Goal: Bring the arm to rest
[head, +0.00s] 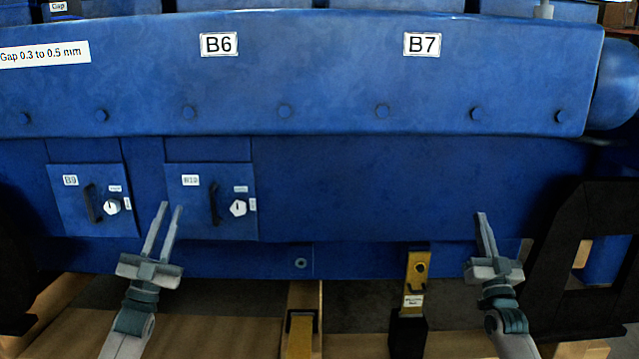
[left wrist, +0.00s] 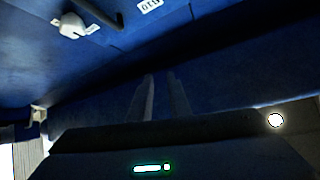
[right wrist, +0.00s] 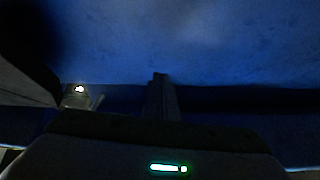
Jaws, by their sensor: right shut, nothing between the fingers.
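My left gripper (head: 171,207) is raised in front of the blue engine side, just below and left of the panel labelled B10 (head: 228,222). Its two fingers stand apart with a narrow gap and nothing between them; they also show in the left wrist view (left wrist: 160,75). My right gripper (head: 482,214) is in front of the plain blue lower wall, at the right. Its fingers are together and empty, pointing up; they also show in the right wrist view (right wrist: 160,76). I cannot tell how far either gripper is from the engine.
Panel B9 (head: 84,212) has a handle and a white knob, like B10. A brass-coloured piece on a black base (head: 407,335) stands between my arms. A dark frame (head: 597,270) is at the right.

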